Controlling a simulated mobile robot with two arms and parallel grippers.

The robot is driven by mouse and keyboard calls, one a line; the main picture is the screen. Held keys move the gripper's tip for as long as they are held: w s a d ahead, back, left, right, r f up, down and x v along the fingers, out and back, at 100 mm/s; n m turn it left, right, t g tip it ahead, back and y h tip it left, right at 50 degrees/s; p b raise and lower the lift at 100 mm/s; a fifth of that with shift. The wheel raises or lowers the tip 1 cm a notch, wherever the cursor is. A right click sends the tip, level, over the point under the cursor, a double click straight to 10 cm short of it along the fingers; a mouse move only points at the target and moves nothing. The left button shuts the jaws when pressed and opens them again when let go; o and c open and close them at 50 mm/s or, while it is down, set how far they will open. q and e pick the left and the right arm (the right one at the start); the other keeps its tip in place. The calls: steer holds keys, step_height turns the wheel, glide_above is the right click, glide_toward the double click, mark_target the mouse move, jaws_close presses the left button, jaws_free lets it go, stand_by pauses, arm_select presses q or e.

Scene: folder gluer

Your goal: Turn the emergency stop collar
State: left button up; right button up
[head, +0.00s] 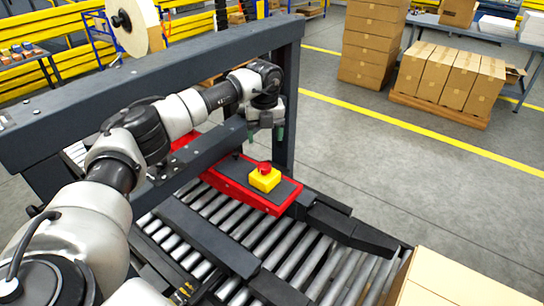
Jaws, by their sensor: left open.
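The emergency stop is a yellow box (265,180) with a red round button (265,167) on top. It sits on the dark top of a red-sided machine part (231,183) above the rollers. I cannot make out a separate collar around the button at this size. My left gripper (265,136) is open and empty, with its fingers pointing down. In the picture it is just above the red button, with a visible gap between them. My right gripper is not in view.
A dark frame beam (165,75) crosses behind my left arm, with a post (287,105) near the gripper. Conveyor rollers (285,247) lie below. A cardboard box (455,285) stands at bottom right. Stacked cartons (372,40) are farther back, beyond open floor.

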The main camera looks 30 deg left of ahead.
arm_select(q)
steer(key=p, duration=0.2)
glide_above(264, 164)
steer(key=f, duration=0.5)
steer(key=shift+s+d+f, duration=0.1)
steer(key=shift+s+f, duration=0.1)
steer(key=shift+s, duration=0.05)
steer(key=f, duration=0.4)
steer(key=shift+w, duration=0.25)
steer(key=shift+f, duration=0.35)
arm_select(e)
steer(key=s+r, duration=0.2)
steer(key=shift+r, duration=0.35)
arm_select(q)
steer(key=shift+c, duration=0.2)
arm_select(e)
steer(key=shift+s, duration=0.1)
arm_select(q)
steer(key=shift+c, duration=1.1)
steer(key=c, duration=0.7)
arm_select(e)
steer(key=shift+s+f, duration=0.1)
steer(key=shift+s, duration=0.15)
